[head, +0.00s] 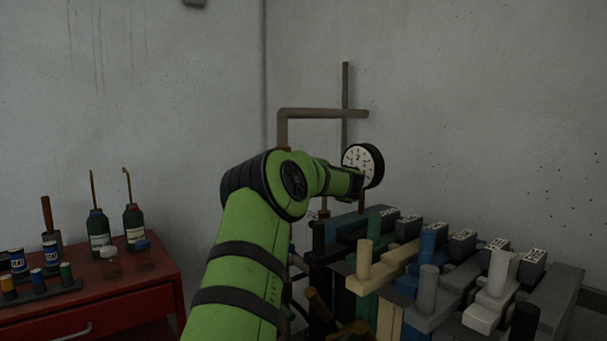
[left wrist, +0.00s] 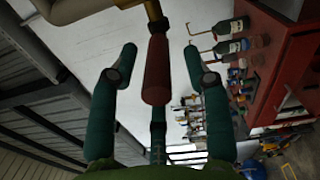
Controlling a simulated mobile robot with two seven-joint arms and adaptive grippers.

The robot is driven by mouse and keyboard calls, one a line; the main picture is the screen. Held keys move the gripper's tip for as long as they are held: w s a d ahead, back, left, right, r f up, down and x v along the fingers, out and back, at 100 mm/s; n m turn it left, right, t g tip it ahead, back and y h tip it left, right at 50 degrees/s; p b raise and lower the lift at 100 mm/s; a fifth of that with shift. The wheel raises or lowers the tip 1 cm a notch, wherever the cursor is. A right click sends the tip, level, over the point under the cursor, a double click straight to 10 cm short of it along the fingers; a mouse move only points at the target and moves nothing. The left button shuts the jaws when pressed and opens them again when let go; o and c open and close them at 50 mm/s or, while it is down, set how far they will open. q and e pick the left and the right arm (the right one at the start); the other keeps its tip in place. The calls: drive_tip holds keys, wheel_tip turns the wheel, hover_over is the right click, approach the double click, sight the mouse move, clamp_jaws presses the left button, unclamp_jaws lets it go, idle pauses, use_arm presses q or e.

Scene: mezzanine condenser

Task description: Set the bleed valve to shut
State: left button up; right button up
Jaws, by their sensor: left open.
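The valve lever has a red grip (left wrist: 157,72) and shows in the left wrist view, running down from a brass-coloured fitting (left wrist: 158,22) at the top. I take it to be the bleed valve's handle. My left gripper (left wrist: 159,52) is open, with one teal finger on each side of the red grip. A gap shows between the grip and each finger, so they look apart. In the head view my green left arm hides the lever, and the gripper's fingers cannot be made out. My right gripper is not in view.
A round gauge (head: 358,160) and brown pipes (head: 322,113) stand beyond my arm. A crowded bank of coloured blocks and upright posts (head: 430,285) fills the right. A red cabinet (head: 110,300) with bottles (head: 98,228) is at the left. The grey walls are bare.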

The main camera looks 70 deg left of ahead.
use_arm(q)
drive_tip(key=v, duration=0.9)
idle(0.3)
